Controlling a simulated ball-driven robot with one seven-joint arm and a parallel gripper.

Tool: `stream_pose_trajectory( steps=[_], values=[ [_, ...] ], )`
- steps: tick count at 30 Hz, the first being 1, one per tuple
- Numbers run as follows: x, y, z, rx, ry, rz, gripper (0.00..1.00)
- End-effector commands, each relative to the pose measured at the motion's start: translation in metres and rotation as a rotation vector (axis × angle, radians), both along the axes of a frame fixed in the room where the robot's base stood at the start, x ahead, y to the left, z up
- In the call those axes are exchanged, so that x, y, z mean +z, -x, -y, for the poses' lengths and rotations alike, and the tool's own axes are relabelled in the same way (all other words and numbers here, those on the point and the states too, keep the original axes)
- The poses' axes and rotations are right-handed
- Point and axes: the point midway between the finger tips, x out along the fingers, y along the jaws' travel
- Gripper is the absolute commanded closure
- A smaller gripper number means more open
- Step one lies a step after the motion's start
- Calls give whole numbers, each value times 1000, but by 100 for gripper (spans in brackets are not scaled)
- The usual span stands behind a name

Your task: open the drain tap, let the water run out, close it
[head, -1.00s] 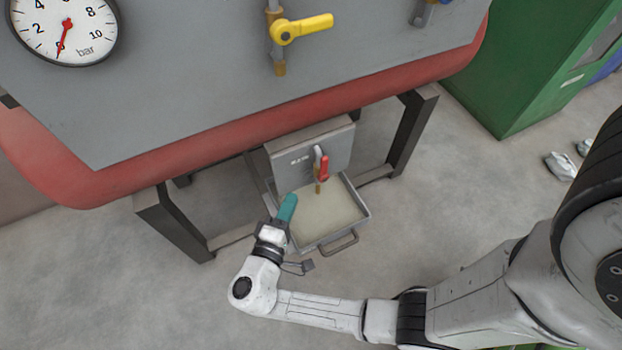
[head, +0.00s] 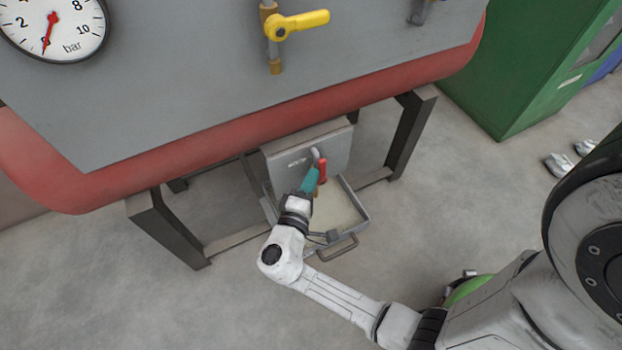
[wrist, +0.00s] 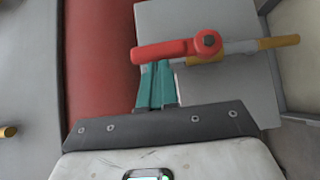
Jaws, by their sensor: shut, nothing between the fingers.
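The drain tap has a red lever (head: 323,170) on a short pipe under the tank, in front of a grey plate. In the wrist view the red lever (wrist: 165,50) lies roughly along the pipe, pointing away from the brass outlet (wrist: 270,44). My gripper (head: 312,178) has teal fingers, shut and empty, just left of the lever in the head view. In the wrist view the fingertips (wrist: 156,68) end right beside the lever; I cannot tell if they touch it. The outlet is mostly hidden by my gripper in the head view. No water stream can be made out.
A metal tray (head: 357,198) with pale contents and a front handle (head: 338,248) stands below the tap. Dark frame legs (head: 411,135) flank it.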

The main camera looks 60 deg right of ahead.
Motion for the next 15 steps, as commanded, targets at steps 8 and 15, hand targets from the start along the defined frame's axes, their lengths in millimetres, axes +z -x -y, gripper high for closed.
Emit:
stream_pose_trajectory(
  steps=[8, 15],
  values=[
    [3, 1, 2, 0, -28, 19, 100],
    [4, 2, 4, 1, -64, 44, 100]
  ],
)
